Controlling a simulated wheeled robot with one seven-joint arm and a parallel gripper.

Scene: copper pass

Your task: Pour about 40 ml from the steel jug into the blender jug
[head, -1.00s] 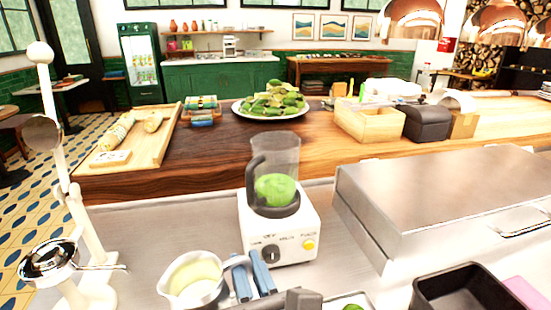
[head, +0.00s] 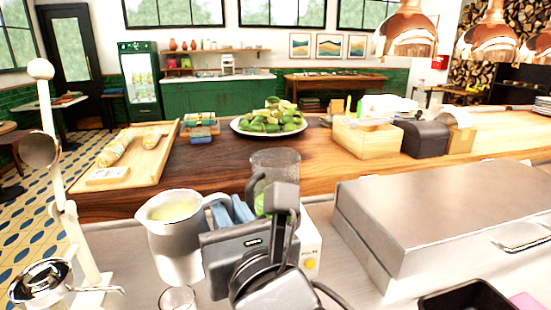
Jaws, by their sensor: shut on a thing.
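The steel jug (head: 174,245) holds a pale yellow-green liquid (head: 174,210). It is raised at the left of the blender and looks about upright, its spout to the left. My gripper (head: 226,208) is shut on the jug's handle at its right side; blue finger pads show there, and my wrist hides part of the grip. The blender jug (head: 275,162) stands on its white base (head: 311,247) behind my gripper. It is clear, with something green inside, mostly hidden now. The steel jug's spout is not over it.
A small clear glass (head: 177,299) stands below the steel jug. A cream press with a metal cup (head: 42,281) is at the left. A large steel box (head: 440,215) fills the right. A wooden counter with a plate of green produce (head: 268,121) lies behind.

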